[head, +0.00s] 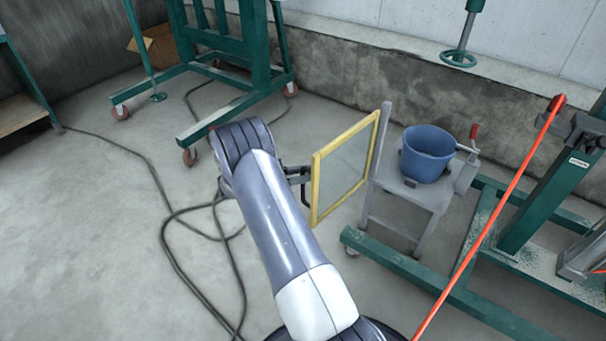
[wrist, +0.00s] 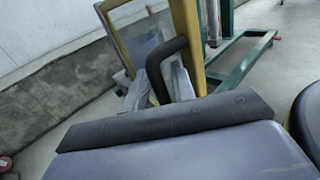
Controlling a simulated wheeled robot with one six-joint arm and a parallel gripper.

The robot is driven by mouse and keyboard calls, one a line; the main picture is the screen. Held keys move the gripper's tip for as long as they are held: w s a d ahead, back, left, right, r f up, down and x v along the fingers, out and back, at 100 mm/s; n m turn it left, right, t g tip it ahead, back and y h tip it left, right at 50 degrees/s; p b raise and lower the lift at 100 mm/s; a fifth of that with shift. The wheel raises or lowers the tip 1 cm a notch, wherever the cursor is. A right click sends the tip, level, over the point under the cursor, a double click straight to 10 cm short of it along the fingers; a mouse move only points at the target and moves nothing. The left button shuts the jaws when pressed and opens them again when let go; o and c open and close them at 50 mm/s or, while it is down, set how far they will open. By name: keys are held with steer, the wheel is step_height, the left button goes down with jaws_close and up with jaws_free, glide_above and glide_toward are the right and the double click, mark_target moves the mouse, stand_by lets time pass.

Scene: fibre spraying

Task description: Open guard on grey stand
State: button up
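The guard (head: 346,168) is a clear panel in a yellow frame, upright beside the grey stand (head: 412,189). Its far edge is close to the stand's tall post, and its near edge points out toward my arm. A dark handle (head: 305,188) is on the near edge. In the wrist view the guard (wrist: 188,40) is close ahead, with its black bent handle (wrist: 160,68) in front. My gripper (head: 297,176) is beside the handle, partly hidden behind my arm. I cannot tell whether its fingers touch or hold the handle.
A blue bucket (head: 427,153) sits on the stand. Green wheeled frames stand at back left (head: 213,123) and right (head: 450,290). A red-orange pole (head: 490,215) slants across the right. Cables (head: 168,222) lie on the floor at left. A concrete wall (head: 400,90) runs behind.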

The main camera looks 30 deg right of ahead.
steer(key=shift+o, duration=0.3)
steer(key=shift+a, duration=0.1)
steer(key=p+v, duration=0.1)
steer(key=v, duration=0.9)
steer(key=shift+w+a+p, duration=0.15)
steer(key=shift+a+p, duration=0.2)
steer(key=shift+p, duration=0.05)
steer(key=b+x, duration=0.1)
steer(key=x, duration=1)
steer(key=shift+b, duration=0.4)
steer(key=shift+a, duration=0.1)
